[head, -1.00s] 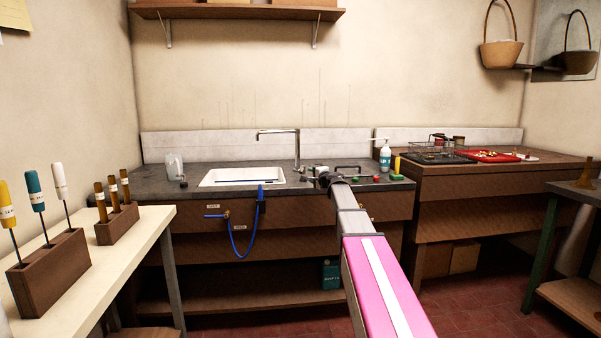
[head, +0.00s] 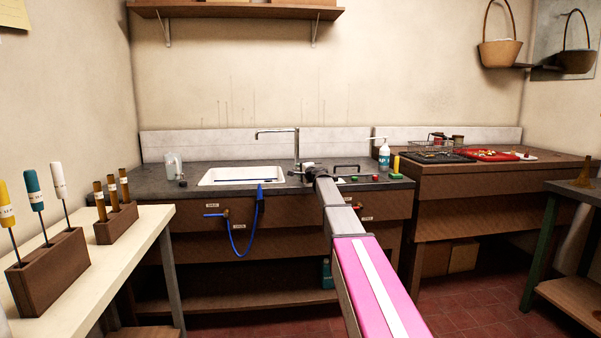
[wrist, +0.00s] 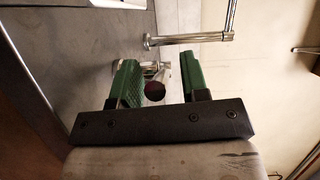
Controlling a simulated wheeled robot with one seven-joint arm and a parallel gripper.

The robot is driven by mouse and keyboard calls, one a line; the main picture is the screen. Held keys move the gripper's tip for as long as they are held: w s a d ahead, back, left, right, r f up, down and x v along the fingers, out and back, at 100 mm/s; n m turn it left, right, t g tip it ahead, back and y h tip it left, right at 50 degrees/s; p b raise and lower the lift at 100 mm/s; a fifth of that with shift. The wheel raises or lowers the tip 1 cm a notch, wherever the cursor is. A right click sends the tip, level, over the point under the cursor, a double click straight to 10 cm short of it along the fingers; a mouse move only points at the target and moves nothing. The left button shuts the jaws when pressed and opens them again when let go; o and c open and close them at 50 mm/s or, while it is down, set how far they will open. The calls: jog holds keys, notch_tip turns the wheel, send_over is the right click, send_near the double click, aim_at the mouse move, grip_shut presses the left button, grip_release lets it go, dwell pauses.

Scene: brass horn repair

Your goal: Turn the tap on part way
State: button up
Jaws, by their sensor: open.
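The chrome tap (head: 297,145) stands at the right rear of the white sink. Its upright pipe (wrist: 190,39) shows in the wrist view. A chrome fitting with a dark red round end (wrist: 154,91), apparently the tap's handle, shows between the green fingers of my gripper (wrist: 157,70). My gripper is open, with a gap visible on the right of the fitting; contact on the left is unclear. In the head view my gripper (head: 308,168) is at the tap's base, and my arm hides part of the counter there.
The white sink (head: 241,176) is set in the dark counter (head: 180,192). A soap bottle (head: 384,155) and small coloured items stand to the right of my arm. A blue hose (head: 239,250) hangs at the cabinet front. A clear jug (head: 173,164) stands left of the sink.

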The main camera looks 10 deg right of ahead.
grip_shut()
jog(key=shift+d, duration=0.1)
jog(key=d+n+g+y, duration=0.1)
jog(key=y, duration=0.1)
jog(key=n+g+y, duration=0.1)
jog(key=shift+d+n+y, duration=0.4)
jog(key=shift+s+d+n+g+y, duration=0.1)
jog(key=shift+d+n+g+y, duration=0.2)
jog(key=shift+n+g+y, duration=0.3)
jog(key=shift+d+n+g+y, duration=0.25)
jog(key=shift+n+g+y, duration=0.25)
jog(key=shift+g+y, duration=0.1)
grip_release()
